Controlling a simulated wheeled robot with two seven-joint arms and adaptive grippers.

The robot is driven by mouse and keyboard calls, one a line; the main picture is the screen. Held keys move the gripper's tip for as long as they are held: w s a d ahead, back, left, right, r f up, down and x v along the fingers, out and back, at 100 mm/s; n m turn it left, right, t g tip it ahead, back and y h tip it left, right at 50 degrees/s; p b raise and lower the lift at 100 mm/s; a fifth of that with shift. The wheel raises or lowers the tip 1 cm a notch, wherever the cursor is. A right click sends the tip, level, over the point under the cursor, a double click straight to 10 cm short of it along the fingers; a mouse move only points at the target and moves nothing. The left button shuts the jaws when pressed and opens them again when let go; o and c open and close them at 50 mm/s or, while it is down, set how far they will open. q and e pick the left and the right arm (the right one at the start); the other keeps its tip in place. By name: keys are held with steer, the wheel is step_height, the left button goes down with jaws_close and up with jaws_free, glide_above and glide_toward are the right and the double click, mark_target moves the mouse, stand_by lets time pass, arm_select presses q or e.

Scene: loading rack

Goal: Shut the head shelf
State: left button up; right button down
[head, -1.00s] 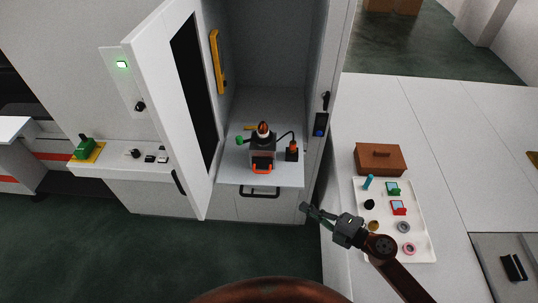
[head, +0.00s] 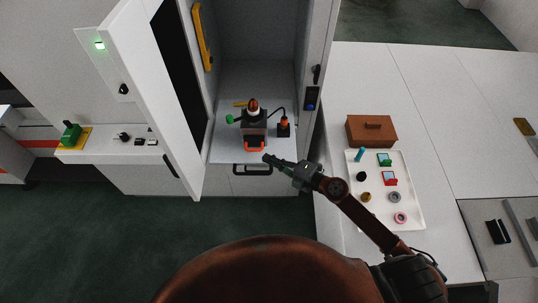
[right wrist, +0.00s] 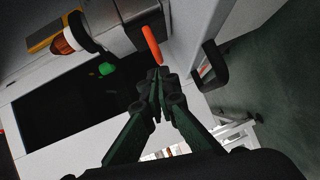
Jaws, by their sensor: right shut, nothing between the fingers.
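The head shelf (head: 226,156) is a light grey pull-out shelf in the open white cabinet. It juts out at the front, with a black bar handle (head: 252,170) on its front edge; the handle also shows in the right wrist view (right wrist: 213,66). On the shelf stands a grey device with an orange-brown dome (head: 252,106) and an orange handle (head: 254,144). My right gripper (head: 268,158) is shut and empty, close to the right part of the shelf's front edge; whether it touches cannot be told. In the right wrist view its fingertips (right wrist: 159,80) meet just below the orange handle. My left gripper is not in view.
The white cabinet door (head: 150,90) stands open at the left. At the right, a white table carries a brown box (head: 371,131) and a white tray (head: 414,215) with small parts. A side counter (head: 110,157) holds a green-and-yellow device. Dark floor lies free in front.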

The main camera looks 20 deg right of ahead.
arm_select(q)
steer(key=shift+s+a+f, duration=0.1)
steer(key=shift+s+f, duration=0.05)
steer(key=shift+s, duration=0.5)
arm_select(e)
steer(key=shift+w+d+f, duration=0.1)
steer(key=shift+w+f, duration=0.1)
steer(key=shift+w, duration=0.75)
steer(key=shift+w, duration=0.1)
